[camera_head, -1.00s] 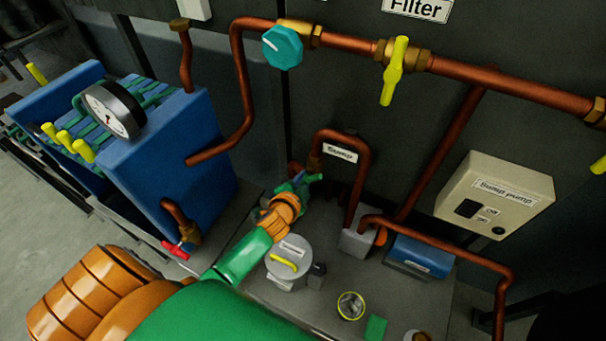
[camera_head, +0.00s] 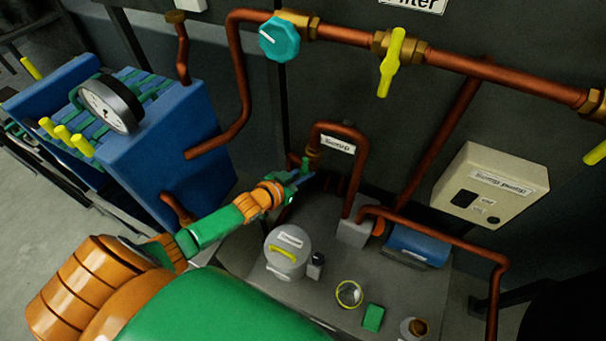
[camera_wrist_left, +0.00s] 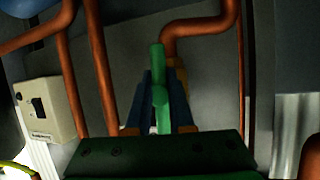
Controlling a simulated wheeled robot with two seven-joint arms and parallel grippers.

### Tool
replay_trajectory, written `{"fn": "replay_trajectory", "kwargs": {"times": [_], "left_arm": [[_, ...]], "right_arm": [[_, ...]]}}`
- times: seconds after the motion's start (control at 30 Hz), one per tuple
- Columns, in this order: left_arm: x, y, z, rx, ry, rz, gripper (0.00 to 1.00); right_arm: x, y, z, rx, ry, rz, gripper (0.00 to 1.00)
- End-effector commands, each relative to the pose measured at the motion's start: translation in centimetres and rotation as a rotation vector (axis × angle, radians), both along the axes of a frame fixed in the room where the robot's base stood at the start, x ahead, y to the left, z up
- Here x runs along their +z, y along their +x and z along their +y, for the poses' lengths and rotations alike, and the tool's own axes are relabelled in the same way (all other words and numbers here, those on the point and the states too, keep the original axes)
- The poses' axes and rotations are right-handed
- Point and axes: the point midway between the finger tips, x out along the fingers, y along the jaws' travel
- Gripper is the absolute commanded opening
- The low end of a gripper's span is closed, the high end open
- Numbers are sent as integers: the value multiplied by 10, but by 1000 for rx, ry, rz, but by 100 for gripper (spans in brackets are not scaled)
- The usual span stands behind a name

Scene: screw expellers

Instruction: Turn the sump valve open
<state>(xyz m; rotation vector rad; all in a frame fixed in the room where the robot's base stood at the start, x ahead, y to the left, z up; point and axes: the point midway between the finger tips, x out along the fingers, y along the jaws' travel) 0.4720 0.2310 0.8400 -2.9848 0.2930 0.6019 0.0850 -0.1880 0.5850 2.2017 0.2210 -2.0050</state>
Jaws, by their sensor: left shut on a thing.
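The sump valve has a green handle (camera_wrist_left: 158,75), which stands upright in the left wrist view below a copper pipe. My left gripper (camera_wrist_left: 160,112) is shut on this handle, with a blue finger on each side of it. In the head view my left gripper (camera_head: 302,177) is at the valve, just below the "Sump" label (camera_head: 337,144) and beside the bent copper sump pipe (camera_head: 367,160). The gripper hides most of the valve there, so I cannot tell the handle's exact angle in that view. My right gripper is not in view.
A blue filter press (camera_head: 170,130) with a gauge stands left of my arm. A grey canister (camera_head: 287,250) stands below my wrist on the grey tank top (camera_head: 325,220). Yellow (camera_head: 391,62) and teal (camera_head: 279,39) valve handles sit on the upper pipe. The sump pump box (camera_head: 490,185) is at right.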

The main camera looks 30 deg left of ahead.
Motion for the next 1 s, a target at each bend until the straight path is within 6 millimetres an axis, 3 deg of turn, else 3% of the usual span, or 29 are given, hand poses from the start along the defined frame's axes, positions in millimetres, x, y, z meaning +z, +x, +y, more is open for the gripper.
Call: {"fn": "replay_trajectory", "kwargs": {"times": [0.67,0.7,0.8,1.0], "left_arm": [[0,0,-1,0,-62,-4,0],[0,0,-1,0,-62,-4,23],[0,0,-1,-1,-61,-4,50],[0,0,-1,-1,-60,-3,50]], "right_arm": [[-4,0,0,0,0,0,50],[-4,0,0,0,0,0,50],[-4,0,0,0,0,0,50],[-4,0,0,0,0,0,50]]}}
